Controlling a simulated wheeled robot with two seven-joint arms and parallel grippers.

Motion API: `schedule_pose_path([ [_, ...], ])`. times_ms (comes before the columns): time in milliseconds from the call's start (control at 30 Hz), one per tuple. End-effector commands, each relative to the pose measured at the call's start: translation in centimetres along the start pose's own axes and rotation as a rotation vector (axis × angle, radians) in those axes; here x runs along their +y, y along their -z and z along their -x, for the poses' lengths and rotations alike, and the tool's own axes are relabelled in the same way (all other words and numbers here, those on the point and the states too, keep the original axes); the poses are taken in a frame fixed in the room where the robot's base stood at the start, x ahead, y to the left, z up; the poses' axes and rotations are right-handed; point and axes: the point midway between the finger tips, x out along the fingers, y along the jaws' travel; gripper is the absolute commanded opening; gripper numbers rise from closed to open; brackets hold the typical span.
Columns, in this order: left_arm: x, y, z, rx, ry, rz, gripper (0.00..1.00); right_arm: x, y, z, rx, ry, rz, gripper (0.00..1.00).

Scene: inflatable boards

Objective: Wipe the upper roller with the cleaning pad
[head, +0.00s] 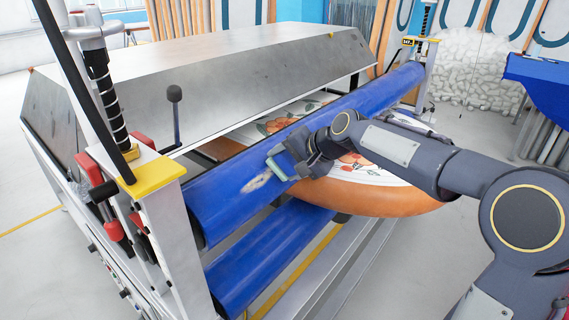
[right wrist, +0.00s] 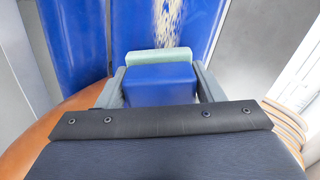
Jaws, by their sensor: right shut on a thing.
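The upper roller (head: 230,197) is a long blue cylinder running from the left post to the far right post in the head view. A pale worn or dirty patch (head: 257,180) shows on it, also seen in the right wrist view (right wrist: 168,18). My right gripper (head: 282,163) is shut on the cleaning pad (head: 276,169), which has a blue body (right wrist: 160,84) and a pale green face (right wrist: 159,59). The green face is at the roller surface, just right of the patch; I cannot tell if it touches. My left gripper is out of view.
A lower blue roller (head: 260,252) lies beneath. A post with a yellow cap (head: 153,175) and a black-knobbed lever (head: 175,95) stand at the left. A metal hood (head: 200,75) is behind.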

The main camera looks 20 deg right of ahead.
Motion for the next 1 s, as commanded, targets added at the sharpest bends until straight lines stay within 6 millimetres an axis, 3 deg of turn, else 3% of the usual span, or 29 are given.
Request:
schedule_pose_path([
  [300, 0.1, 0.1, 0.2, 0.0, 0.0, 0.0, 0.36, -0.7, -2.6, -0.1, -0.005, 0.0, 0.002, 0.43],
  [1000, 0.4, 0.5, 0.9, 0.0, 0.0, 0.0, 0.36, -1.6, -6.5, 0.0, -0.006, 0.0, 0.001, 0.43],
])
